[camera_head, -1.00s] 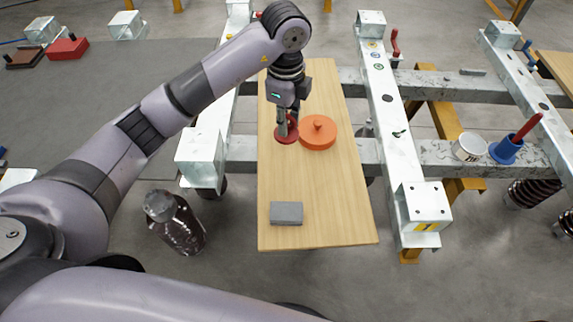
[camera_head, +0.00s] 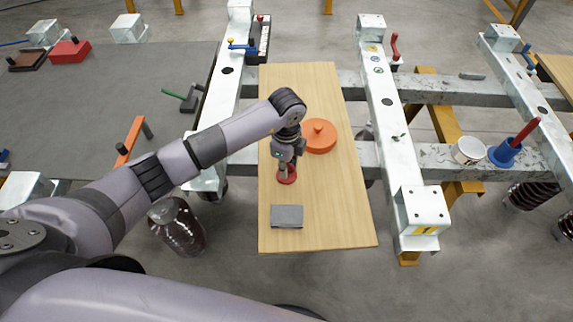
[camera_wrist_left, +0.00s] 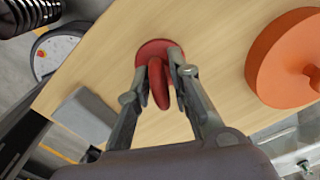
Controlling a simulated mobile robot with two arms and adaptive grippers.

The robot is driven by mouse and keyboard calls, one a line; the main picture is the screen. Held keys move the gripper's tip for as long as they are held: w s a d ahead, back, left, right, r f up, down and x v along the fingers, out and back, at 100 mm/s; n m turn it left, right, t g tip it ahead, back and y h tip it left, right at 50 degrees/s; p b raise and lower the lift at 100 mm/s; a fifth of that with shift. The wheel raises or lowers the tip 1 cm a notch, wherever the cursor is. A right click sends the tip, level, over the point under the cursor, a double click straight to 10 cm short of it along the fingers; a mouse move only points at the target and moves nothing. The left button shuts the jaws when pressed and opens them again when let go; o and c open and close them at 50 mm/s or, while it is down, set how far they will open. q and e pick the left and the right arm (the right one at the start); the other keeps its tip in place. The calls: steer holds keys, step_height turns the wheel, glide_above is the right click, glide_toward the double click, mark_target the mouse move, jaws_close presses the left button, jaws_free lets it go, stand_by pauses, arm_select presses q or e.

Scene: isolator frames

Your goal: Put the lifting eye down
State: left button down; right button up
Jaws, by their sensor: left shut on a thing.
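The lifting eye is red, with a round base and an upright ring. It shows in the head view (camera_head: 287,177), low over or on the wooden board (camera_head: 335,215), between an orange disc and a grey block. My left gripper (camera_head: 284,168) is above it with the fingers pointing down. In the left wrist view the fingers (camera_wrist_left: 160,75) are shut on the ring of the lifting eye (camera_wrist_left: 157,82), and its round base lies beyond the fingertips. I cannot tell whether the base touches the board. My right gripper is not in view.
The orange disc with a knob (camera_head: 319,137) lies on the board, up and right of the lifting eye. The grey block (camera_head: 287,216) lies below it. The right and lower right of the board are clear. Metal frame beams (camera_head: 398,150) run beside the board.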

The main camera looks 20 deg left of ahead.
arm_select(q)
steer(key=shift+f, duration=0.1)
steer(key=c, duration=1.5)
jaws_free()
steer(key=shift+o, duration=0.2)
step_height(320, 180, up, 12)
steer(key=shift+r+b, duration=0.15)
steer(key=shift+b, duration=0.65)
